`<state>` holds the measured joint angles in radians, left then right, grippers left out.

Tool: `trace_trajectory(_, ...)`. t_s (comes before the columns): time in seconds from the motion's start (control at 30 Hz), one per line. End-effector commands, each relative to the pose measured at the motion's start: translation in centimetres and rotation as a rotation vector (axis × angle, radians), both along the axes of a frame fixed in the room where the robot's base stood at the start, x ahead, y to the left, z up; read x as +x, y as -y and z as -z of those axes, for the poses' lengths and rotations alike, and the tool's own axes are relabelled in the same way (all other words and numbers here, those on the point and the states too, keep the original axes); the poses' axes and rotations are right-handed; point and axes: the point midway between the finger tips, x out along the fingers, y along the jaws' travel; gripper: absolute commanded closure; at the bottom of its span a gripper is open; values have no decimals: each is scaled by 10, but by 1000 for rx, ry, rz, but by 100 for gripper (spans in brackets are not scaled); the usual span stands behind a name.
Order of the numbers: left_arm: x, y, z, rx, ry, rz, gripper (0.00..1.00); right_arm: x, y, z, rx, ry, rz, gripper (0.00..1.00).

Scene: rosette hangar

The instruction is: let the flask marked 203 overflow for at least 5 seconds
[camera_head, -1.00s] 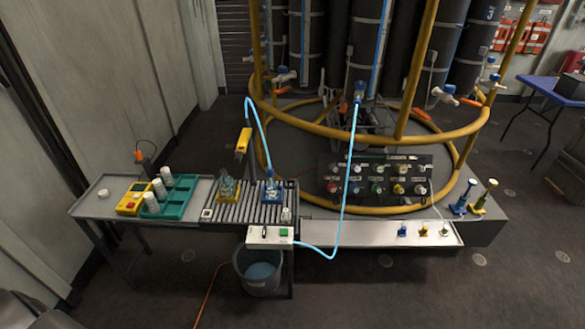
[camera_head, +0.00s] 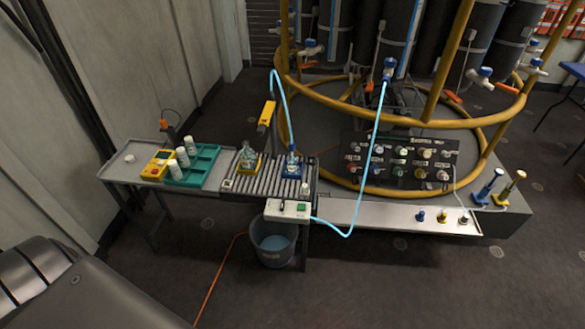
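Two glass flasks stand on the grey slatted drain rack of the bench. One flask (camera_head: 249,159) sits in a yellow base, and the other flask (camera_head: 292,162) sits in a blue base to its right. No number is legible on either. A light blue tube (camera_head: 276,82) arches down to the mouth of the flask in the blue base. The tube (camera_head: 352,200) also runs from a blue valve (camera_head: 389,68) on a tall dark cylinder to a white control box (camera_head: 287,210). I cannot tell the water level or any overflow. Neither of my grippers is in view.
A bucket (camera_head: 259,242) with bluish liquid stands under the rack. A teal tray (camera_head: 207,163) with white bottles and a yellow meter (camera_head: 158,164) are on the bench. A connector panel (camera_head: 400,161) and yellow ring rails (camera_head: 440,121) stand right.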

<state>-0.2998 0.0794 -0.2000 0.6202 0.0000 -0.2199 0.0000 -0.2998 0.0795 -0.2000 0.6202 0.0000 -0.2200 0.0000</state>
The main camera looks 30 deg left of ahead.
Motion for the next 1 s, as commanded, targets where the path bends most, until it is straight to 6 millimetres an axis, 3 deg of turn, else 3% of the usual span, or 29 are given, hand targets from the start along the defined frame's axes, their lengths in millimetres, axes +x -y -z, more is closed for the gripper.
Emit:
trace_trajectory(0.03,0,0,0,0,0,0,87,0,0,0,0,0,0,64)
trace_trajectory(0.13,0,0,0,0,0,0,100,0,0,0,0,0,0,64)
trace_trajectory(1.0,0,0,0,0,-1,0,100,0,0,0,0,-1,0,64)
